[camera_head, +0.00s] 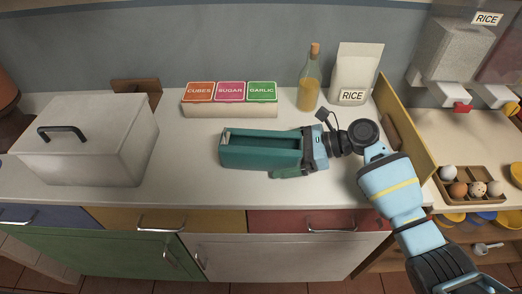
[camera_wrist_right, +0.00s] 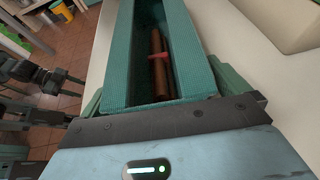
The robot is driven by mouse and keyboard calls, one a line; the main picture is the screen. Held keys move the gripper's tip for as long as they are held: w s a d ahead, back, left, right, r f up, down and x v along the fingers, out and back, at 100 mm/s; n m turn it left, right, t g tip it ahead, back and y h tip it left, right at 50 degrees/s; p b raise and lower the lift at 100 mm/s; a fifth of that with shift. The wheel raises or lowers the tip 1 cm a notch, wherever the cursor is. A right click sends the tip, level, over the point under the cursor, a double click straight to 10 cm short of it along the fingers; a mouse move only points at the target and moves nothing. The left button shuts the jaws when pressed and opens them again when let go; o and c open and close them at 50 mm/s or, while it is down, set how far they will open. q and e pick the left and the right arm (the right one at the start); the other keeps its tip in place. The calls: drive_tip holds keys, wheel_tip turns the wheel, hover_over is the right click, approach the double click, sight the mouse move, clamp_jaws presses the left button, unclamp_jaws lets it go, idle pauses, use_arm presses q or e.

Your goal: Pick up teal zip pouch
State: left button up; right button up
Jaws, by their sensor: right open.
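The teal zip pouch (camera_head: 262,150) lies on the white counter in front of the spice boxes, long and box-like with its top open. In the right wrist view the pouch (camera_wrist_right: 120,60) runs away from the gripper, and brown sticks with a red band (camera_wrist_right: 158,62) lie inside it. My right gripper (camera_head: 292,152) is at the pouch's right end, open, with its green fingers along the near and far sides of the pouch. I cannot tell whether the fingers touch it. My left gripper is not seen in the head view.
A lidded white box (camera_head: 90,140) stands at the left. Spice boxes (camera_head: 230,92), an oil bottle (camera_head: 309,88) and a rice bag (camera_head: 354,75) stand at the back. A yellow partition (camera_head: 405,125) and an egg tray (camera_head: 452,202) are at the right. Counter left of the pouch is clear.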

drive_tip(key=shift+r, duration=0.1)
drive_tip(key=c, duration=0.4)
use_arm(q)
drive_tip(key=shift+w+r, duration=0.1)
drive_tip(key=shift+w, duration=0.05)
use_arm(e)
drive_tip(key=c, duration=0.6)
drive_tip(key=shift+w+r, duration=0.1)
drive_tip(key=shift+r, duration=1.6)
drive_tip(key=shift+s+r+p, duration=0.15)
drive_tip(key=shift+s+p, duration=0.05)
drive_tip(key=shift+p, duration=0.1)
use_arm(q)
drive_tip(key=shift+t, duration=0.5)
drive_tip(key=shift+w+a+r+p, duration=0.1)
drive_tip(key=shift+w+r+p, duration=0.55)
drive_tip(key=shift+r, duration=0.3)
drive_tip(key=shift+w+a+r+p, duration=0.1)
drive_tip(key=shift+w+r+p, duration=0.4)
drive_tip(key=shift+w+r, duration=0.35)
use_arm(e)
drive_tip(key=shift+s+a+r, duration=0.2)
drive_tip(key=shift+s+a, duration=0.1)
drive_tip(key=shift+s, duration=2.3)
drive_tip(key=shift+s+a+r, duration=0.25)
drive_tip(key=shift+s, duration=2.35)
drive_tip(key=shift+s+a+r, duration=0.2)
drive_tip(key=shift+s+a, duration=0.1)
drive_tip(key=shift+s, duration=2.3)
